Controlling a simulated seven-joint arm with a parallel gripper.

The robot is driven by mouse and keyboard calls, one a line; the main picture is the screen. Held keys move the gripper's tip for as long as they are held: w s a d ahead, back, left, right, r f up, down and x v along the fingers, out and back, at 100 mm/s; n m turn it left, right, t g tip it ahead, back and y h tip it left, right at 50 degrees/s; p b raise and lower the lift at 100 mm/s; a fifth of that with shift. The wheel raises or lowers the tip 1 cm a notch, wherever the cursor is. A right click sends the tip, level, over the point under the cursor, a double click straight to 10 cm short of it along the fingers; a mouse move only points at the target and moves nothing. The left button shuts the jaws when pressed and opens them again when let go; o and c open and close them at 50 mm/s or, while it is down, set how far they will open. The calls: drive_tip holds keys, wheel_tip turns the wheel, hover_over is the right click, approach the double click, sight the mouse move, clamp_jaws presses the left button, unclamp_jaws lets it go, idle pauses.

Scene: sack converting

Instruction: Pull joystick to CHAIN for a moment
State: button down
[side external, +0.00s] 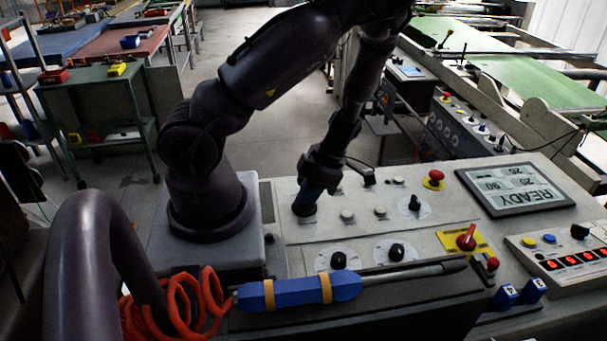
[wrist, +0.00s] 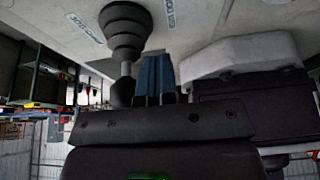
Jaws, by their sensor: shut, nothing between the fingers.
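The joystick shows in the wrist view as a black ribbed boot (wrist: 127,30) with a short metal shaft and a dark ball knob (wrist: 122,92). The shaft looks close to upright to the panel. My gripper's blue fingers (wrist: 154,76) are shut and empty, just right of the shaft and knob in that view. I cannot tell whether they touch it. In the side view my gripper (side external: 308,198) points down at the panel's left part, over the dark boot (side external: 303,209), and hides the knob. Small labels (wrist: 86,27) flank the boot, but I cannot read CHAIN.
The grey control panel (side external: 365,222) carries white buttons, black knobs (side external: 397,251), a red mushroom button (side external: 434,178) and a red switch on a yellow plate (side external: 466,240). A display (side external: 517,189) reads READY. A blue-handled tool (side external: 300,291) lies along the front.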

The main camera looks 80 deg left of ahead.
drive_tip(key=shift+a, duration=1.45)
drive_tip(key=shift+d, duration=0.1)
idle(2.2)
drive_tip(key=shift+d, duration=2.5)
wheel_tip(320, 180, up, 8)
